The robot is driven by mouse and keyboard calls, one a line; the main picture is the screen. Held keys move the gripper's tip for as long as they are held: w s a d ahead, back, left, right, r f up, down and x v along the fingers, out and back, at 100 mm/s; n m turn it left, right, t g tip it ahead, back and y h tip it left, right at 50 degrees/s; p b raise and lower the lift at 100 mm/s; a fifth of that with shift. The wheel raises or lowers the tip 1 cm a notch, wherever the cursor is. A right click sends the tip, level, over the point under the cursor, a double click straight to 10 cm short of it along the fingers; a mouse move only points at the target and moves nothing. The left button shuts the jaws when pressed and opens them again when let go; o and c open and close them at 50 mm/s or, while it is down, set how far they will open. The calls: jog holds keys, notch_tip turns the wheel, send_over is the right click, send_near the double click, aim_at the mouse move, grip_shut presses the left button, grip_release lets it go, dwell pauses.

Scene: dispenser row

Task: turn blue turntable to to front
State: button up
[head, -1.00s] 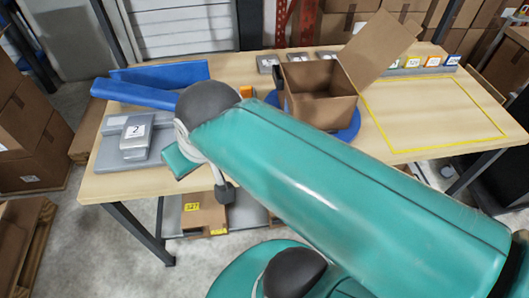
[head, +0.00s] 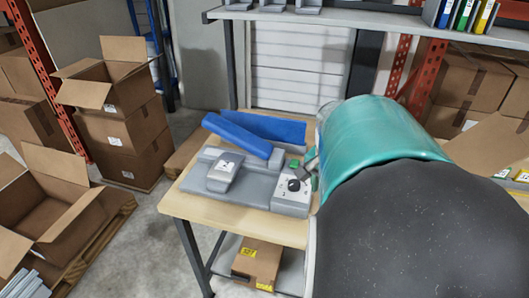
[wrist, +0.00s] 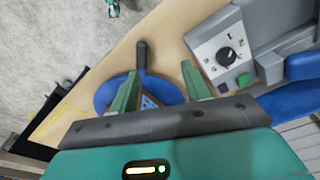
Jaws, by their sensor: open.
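The left finger covers part of the disc, and what sits on the disc is mostly hidden. In the head view my arm hides the turntable.
A grey unit with a black knob (wrist: 224,56) and green button stands right of my fingers; it also shows in the head view (head: 293,190). Blue panels (head: 262,128) lie behind it. Open cartons (head: 105,80) stand at the left. Bare tabletop (wrist: 165,35) surrounds the handle.

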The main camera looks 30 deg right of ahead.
jog(key=s+d+f+m+y, duration=0.1)
jog(key=s+d+f+m, duration=0.1)
jog(key=s+d+m, duration=0.3)
jog(key=shift+n, duration=0.5)
jog(key=f, duration=0.4)
jog(key=w+f, duration=0.1)
jog(key=f, duration=0.4)
jog(key=d+f, duration=0.1)
jog(key=f, duration=0.3)
jog(key=shift+w+d+f, duration=0.1)
jog(key=shift+w+f, duration=0.05)
jog(key=shift+f, duration=0.2)
grip_shut()
